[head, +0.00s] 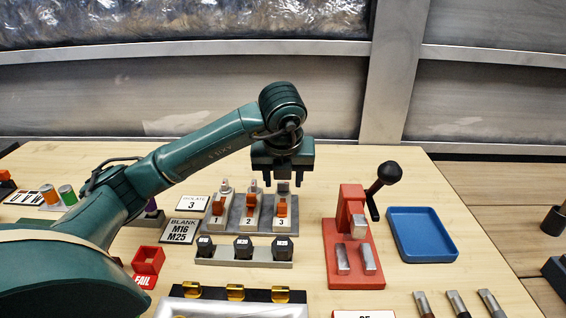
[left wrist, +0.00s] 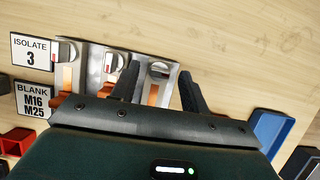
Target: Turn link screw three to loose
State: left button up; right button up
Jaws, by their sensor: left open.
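A grey block (head: 238,215) carries three stations marked 1, 2 and 3, each with an orange lever and a pale round link screw at the back. Link screw three (left wrist: 160,70) is the rightmost, a pale disc with a dark bar across it. My left gripper (head: 281,182) is open, pointing down over station 3, above the orange lever three (head: 282,207). In the left wrist view link screw three shows between the two dark fingers, and nothing is held. Screw one (left wrist: 66,52) and screw two (left wrist: 112,63) show to the left. Whether the fingers touch screw three cannot be told.
An "ISOLATE 3" card (head: 194,203) and a "BLANK M16 M25" card (head: 181,231) lie left of the block. Black plugs stand on a grey rack (head: 225,259) in front. A red press (head: 340,240) with a black-knobbed lever and a blue tray (head: 421,236) are to the right.

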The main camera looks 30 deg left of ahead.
pick_arm(q)
jog(key=p+v, duration=0.4)
jog(key=v, duration=0.8)
jog(key=shift+r, duration=0.3)
pick_arm(e)
jog(key=shift+w+a+f+g, duration=0.25)
jog(key=shift+a+g, duration=0.1)
jog(key=shift+a, duration=0.05)
jog(key=shift+w+a+f+g, duration=0.2)
jog(key=shift+a+g, duration=0.15)
jog(key=shift+a, duration=0.05)
pick_arm(q)
jog(key=shift+s+d, duration=0.15)
pick_arm(e)
jog(key=shift+s+d, duration=0.1)
